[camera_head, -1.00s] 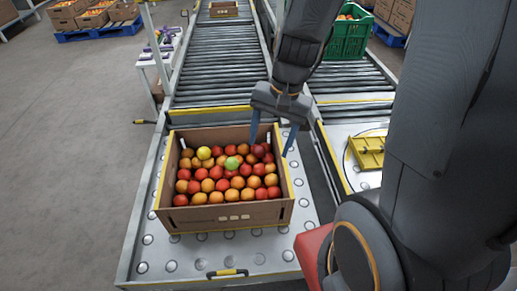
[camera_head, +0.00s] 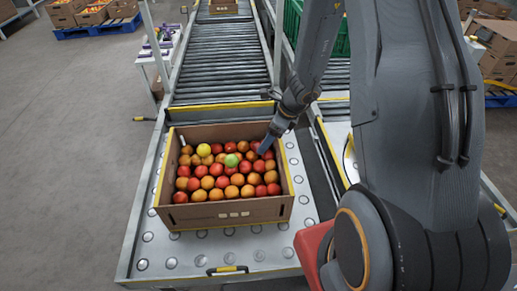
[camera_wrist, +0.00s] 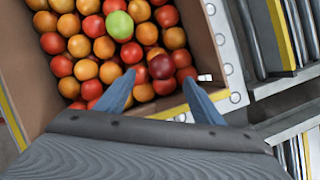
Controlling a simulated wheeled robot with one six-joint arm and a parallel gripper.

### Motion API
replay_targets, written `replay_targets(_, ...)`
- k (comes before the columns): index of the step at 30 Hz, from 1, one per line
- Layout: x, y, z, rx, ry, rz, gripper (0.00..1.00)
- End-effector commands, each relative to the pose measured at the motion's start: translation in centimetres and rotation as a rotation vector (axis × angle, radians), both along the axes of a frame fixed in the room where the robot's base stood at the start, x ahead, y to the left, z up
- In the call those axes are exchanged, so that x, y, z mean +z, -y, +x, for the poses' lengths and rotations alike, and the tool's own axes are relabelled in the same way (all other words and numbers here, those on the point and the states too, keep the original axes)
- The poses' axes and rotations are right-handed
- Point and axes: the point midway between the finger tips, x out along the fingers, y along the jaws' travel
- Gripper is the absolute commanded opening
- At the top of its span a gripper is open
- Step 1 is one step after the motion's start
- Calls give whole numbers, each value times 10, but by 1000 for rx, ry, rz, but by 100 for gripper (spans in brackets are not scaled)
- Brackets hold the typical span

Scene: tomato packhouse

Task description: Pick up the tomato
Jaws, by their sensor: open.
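Several red and orange tomatoes fill a cardboard box (camera_head: 228,211). Among them are a light green tomato (camera_head: 231,160) and a yellow tomato (camera_head: 203,150). A dark red tomato (camera_wrist: 161,67) lies near the box's corner in the wrist view; the gripper hides it in the head view. My gripper (camera_head: 265,149) is over the right back part of the box, pointing down at a tilt. In the wrist view, its two blue fingers (camera_wrist: 159,78) are spread and empty, with the dark red tomato between and beyond their tips. The gap in depth is hard to judge.
The box stands on a metal ball-top table (camera_head: 190,250), with cardboard walls close around the gripper. A roller conveyor (camera_head: 222,60) runs back behind it. A green crate (camera_head: 292,22) stands at the back right, partly behind my arm. A side table (camera_head: 160,50) stands left.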

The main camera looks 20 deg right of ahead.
Motion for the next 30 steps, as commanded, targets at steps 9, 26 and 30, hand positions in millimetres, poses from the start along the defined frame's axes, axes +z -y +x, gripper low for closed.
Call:
replay_targets(9,-34,-15,14,4,-1,0,62)
replay_targets(26,-42,-17,17,4,1,-1,30)
replay_targets(30,-42,-17,17,4,1,-1,28)
